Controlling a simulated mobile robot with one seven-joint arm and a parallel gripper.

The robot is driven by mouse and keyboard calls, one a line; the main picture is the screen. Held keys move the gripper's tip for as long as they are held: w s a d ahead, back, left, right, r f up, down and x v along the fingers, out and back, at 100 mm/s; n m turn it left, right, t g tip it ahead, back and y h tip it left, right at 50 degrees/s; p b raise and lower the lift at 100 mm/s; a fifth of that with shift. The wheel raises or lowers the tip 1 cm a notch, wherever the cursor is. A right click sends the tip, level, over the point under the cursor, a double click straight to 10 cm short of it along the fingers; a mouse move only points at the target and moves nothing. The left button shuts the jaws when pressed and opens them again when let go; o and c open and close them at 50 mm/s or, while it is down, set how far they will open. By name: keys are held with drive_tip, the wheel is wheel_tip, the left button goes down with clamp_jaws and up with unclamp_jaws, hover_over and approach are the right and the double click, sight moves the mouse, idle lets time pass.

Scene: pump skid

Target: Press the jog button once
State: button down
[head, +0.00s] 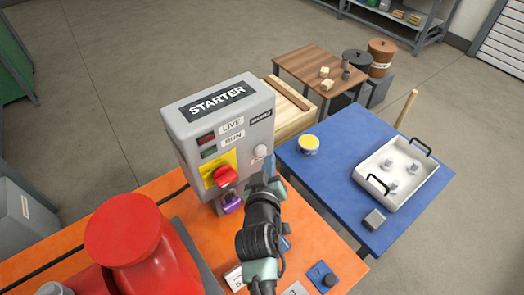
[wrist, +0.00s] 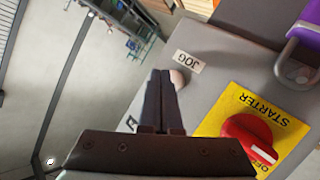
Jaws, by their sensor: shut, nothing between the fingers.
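The grey starter box (head: 192,133) stands on the orange bench. Its jog button (head: 261,151) is a pale round knob at the right of the front face. In the wrist view the button (wrist: 178,79) shows beside the JOG label (wrist: 188,62), partly hidden by my fingers. My gripper (head: 269,166) is shut and empty, in front of the box just below and right of the button. In the wrist view its fingertips (wrist: 162,74) lie right beside the button. I cannot tell whether they touch it.
A red rotary switch (head: 225,176) on a yellow plate and a purple padlock (head: 231,204) sit left of my gripper. A red pump (head: 125,230) stands at the front left. A blue table (head: 330,155) with a white tray (head: 371,164) is at the right.

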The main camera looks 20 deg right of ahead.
drive_tip(key=shift+w, duration=0.1)
idle(0.4)
drive_tip(key=shift+w+a+b, duration=0.15)
drive_tip(key=shift+w+b, duration=0.2)
drive_tip(key=shift+w+a+b, duration=0.15)
drive_tip(key=shift+w+b, duration=0.2)
drive_tip(key=shift+w, duration=0.05)
idle(0.7)
idle(0.3)
drive_tip(key=shift+s+d+p, duration=0.3)
drive_tip(key=shift+s+p, duration=0.25)
drive_tip(key=shift+s, duration=0.3)
drive_tip(key=shift+s+d+p, duration=0.3)
drive_tip(key=shift+s+p, duration=0.2)
drive_tip(key=shift+s, duration=0.3)
drive_tip(key=shift+s+d+p, duration=0.25)
drive_tip(key=shift+s+p, duration=0.3)
drive_tip(key=shift+s, duration=0.2)
drive_tip(key=shift+s+d+p, duration=0.3)
drive_tip(key=shift+s+p, duration=0.2)
drive_tip(key=shift+s, duration=0.3)
